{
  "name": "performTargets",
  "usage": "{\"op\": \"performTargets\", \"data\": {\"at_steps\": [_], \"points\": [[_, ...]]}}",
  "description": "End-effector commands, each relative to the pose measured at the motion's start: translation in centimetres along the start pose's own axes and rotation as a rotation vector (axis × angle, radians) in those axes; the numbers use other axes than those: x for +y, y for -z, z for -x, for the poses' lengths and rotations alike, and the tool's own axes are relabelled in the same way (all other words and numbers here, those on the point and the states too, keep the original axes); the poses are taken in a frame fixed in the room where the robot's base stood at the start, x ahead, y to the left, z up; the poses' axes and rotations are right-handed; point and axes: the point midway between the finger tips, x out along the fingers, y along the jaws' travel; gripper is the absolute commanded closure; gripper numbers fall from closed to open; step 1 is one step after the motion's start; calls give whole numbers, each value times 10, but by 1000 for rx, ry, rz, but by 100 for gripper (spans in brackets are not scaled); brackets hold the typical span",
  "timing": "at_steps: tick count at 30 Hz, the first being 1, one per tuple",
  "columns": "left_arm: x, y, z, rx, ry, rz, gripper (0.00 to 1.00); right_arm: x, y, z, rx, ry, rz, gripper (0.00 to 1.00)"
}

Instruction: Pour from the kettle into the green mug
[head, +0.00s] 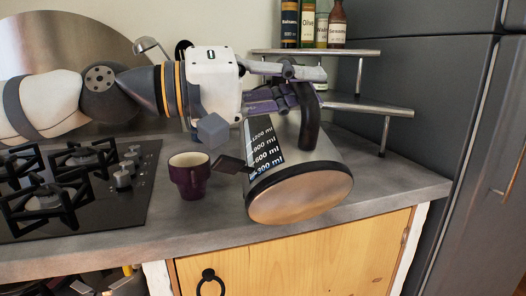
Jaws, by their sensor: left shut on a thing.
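The kettle (313,165) is steel with a black base ring and a dark strip of ml marks. It is tilted, with its round underside towards me, and appears held above the counter's front edge. My left gripper (298,88) is shut on its black handle (309,122). I see no green mug. My right gripper is out of view.
A black gas hob (110,208) lies left of the mug. A corner shelf (375,106) with several bottles (308,25) stands behind the kettle. A tall grey fridge (440,75) closes off the right. The grey counter (392,182) is clear right of the kettle.

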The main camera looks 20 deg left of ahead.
Motion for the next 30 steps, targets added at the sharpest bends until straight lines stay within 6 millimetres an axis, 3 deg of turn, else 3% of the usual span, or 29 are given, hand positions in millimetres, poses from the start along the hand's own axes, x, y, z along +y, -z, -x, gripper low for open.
{"op": "performTargets", "data": {"at_steps": [30], "points": [[6,5,9,5,-5,48,100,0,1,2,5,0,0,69]]}}
